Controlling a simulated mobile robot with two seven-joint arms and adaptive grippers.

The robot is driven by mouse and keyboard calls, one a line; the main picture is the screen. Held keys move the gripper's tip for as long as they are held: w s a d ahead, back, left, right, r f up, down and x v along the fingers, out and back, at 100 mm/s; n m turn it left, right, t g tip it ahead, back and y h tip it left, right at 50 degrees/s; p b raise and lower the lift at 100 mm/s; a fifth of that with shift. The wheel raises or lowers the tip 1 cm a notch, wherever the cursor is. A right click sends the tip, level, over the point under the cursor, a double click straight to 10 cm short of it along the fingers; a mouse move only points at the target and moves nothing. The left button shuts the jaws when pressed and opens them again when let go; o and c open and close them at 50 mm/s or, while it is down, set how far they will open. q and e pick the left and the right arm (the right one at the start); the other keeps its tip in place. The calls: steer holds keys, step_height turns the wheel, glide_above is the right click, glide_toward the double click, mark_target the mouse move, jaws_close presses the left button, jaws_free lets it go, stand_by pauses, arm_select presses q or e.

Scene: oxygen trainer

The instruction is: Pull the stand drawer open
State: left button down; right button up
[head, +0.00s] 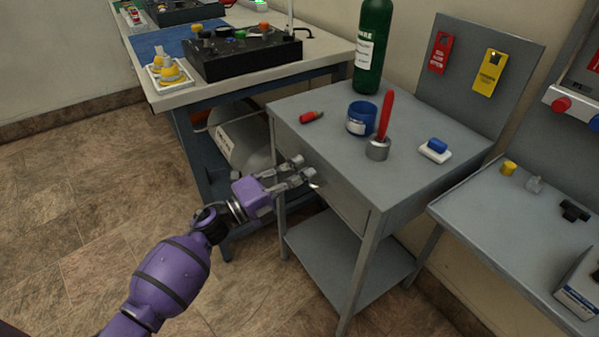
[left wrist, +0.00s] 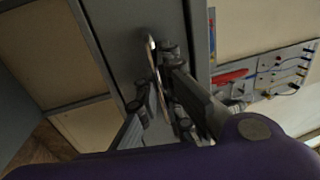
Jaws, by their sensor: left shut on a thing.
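The grey stand (head: 437,133) is in the middle right of the head view, with a drawer (head: 343,200) under its top. The drawer front looks flush with the stand's frame. My left gripper (head: 303,168) is at the left part of the drawer front. It is shut on the drawer's thin metal handle, of which a small part (head: 315,185) shows beside the fingers. In the left wrist view, the bright handle bar (left wrist: 152,52) runs between the fingers (left wrist: 156,84) against the grey drawer front. My right gripper is not in view.
On the stand top are a red-capped item (head: 311,117), a blue tin (head: 361,118), a red-handled tool in a metal cup (head: 378,149), a blue and white block (head: 436,150) and a green cylinder (head: 372,45). A workbench (head: 335,52) stands at left. The floor (head: 70,210) before the stand is clear.

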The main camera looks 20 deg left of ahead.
arm_select(q)
steer(key=r+p+v, duration=0.1)
steer(key=r+v, duration=0.1)
steer(key=v, duration=1.1)
steer(key=r+p+v, duration=0.1)
steer(key=r+v, duration=0.2)
steer(key=v, duration=1)
steer(key=shift+s+a, duration=0.4)
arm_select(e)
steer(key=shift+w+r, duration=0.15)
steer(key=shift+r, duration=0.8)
arm_select(q)
steer(key=c, duration=2.2)
jaws_free()
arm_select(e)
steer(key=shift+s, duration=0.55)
